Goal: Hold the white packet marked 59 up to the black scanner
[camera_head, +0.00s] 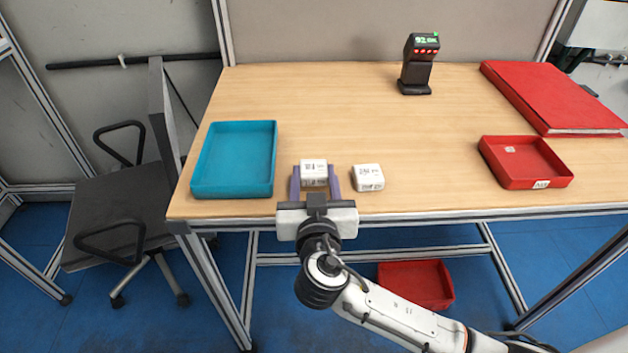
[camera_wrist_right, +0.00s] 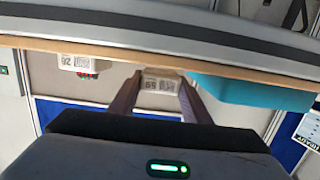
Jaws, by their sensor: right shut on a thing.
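The white packet marked 59 (camera_head: 314,174) is between the two purple fingers of my right gripper (camera_head: 313,182), near the table's front edge. It also shows in the wrist view (camera_wrist_right: 160,84), with its label upside down. My right gripper is shut on it. I cannot tell whether the packet is clear of the tabletop. The black scanner (camera_head: 417,70) stands upright at the back of the table, well apart from the packet, with a green "92 OK" on its display. My left gripper is not in view.
A second white packet (camera_head: 368,177) lies just right of the held one. A blue tray (camera_head: 198,175) is at the left; a red tray (camera_head: 508,174) with a small item is at the right. A red binder (camera_head: 550,95) lies behind it. The middle tabletop is clear.

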